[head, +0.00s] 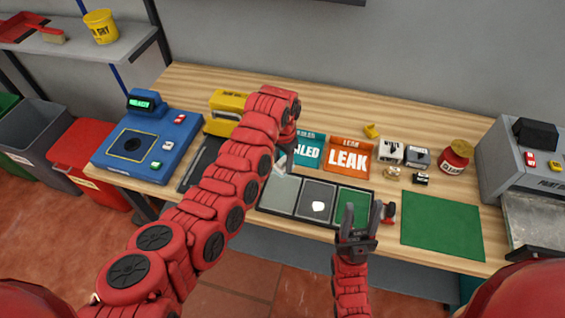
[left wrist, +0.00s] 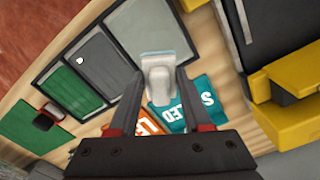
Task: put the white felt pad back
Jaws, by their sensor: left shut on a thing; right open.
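A white block-like piece, which looks like the white felt pad (left wrist: 165,72), sits between the fingertips of my left gripper (left wrist: 160,88) in the left wrist view. My left gripper (head: 284,153) is shut on it, over the back edge of the light grey panel (head: 284,187) of the three-part tray. In the head view my forearm and hand hide most of the pad. A small white patch (head: 318,206) lies on the dark grey middle panel (head: 327,193). My right gripper (head: 358,218) is open and empty at the green panel (head: 349,199).
Behind the tray lie a teal card (head: 309,149) and an orange LEAK card (head: 348,154). A blue machine (head: 150,143) and a yellow device (head: 228,105) stand left. Small blocks, a red pot (head: 455,156) and a green mat (head: 441,225) are right. The back of the table is mostly clear.

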